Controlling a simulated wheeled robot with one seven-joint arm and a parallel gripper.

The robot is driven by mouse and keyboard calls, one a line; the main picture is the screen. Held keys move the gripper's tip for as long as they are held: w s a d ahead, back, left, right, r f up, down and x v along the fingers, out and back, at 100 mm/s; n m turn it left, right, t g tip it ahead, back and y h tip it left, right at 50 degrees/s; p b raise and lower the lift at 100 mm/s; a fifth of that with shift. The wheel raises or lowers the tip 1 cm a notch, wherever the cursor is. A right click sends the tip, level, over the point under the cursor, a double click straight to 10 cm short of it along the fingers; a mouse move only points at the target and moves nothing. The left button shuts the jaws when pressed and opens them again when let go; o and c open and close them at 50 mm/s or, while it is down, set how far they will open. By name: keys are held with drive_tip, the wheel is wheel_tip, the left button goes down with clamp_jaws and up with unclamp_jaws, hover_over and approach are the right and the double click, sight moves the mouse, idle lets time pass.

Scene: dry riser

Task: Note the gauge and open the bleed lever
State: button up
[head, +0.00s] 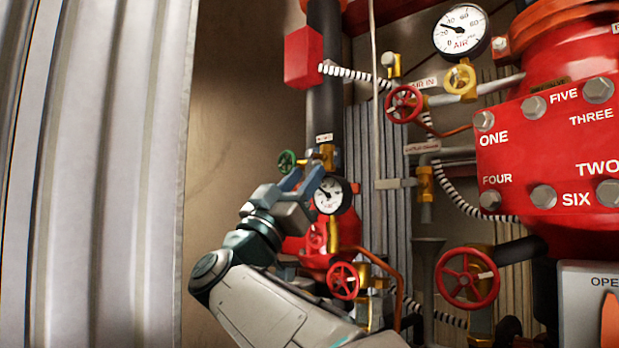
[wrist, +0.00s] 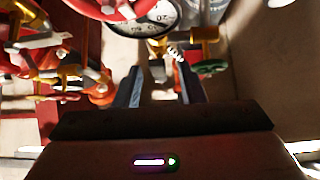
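A small round white gauge (head: 328,197) with a black rim stands right of my gripper; its needle points up and left. In the wrist view the gauge (wrist: 150,24) is partly covered by a red handwheel, and "20" shows. A larger AIR gauge (head: 461,30) hangs at upper right, its needle pointing left near 20. My gripper (head: 302,180) is open, its blue fingers near a brass valve (head: 327,156) with a green handwheel (head: 287,161). Between the fingertips (wrist: 160,85) in the wrist view, brass and a small striped piece (wrist: 175,54) show beyond. I cannot tell which part is the bleed lever.
Red handwheels sit at upper right (head: 404,104), below the small gauge (head: 344,281) and at lower right (head: 467,278). A large red valve body (head: 555,150) fills the right. A grey corrugated panel (head: 95,170) stands at left. Bare wall (head: 245,90) lies between panel and pipes.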

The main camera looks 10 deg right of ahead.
drive_tip(key=b+v, duration=0.1)
drive_tip(key=v, duration=0.4)
idle(0.3)
drive_tip(key=w+a+f+n+t+y+b, duration=0.1)
drive_tip(key=w+a+f+n+t+y, duration=0.4)
drive_tip(key=n+y, duration=0.5)
drive_tip(key=w+a+f+n+t+y, duration=0.35)
drive_tip(key=a+f+n+y, duration=0.3)
drive_tip(key=y, duration=0.65)
drive_tip(key=s+f+n+g+y, duration=0.1)
drive_tip(key=s+f+g+y, duration=0.35)
drive_tip(key=f, duration=1.05)
drive_tip(key=s+f+g+h, duration=0.1)
drive_tip(key=f+g+h, duration=0.1)
drive_tip(key=f+g, duration=0.9)
drive_tip(key=s+d+f+m+g+h+b, duration=0.1)
drive_tip(key=s+d+f, duration=0.2)
drive_tip(key=s+f, duration=0.35)
drive_tip(key=s+d+f+m+g+h, duration=0.2)
drive_tip(key=s+d+f, duration=0.2)
drive_tip(key=f, duration=0.6)
drive_tip(key=s+d+m+g+p, duration=0.1)
drive_tip(key=s+d+m+g, duration=0.1)
drive_tip(key=s+d, duration=0.8)
drive_tip(key=shift+s+m+p, duration=0.35)
drive_tip(key=shift+s+m, duration=0.3)
drive_tip(key=shift+s, duration=0.2)
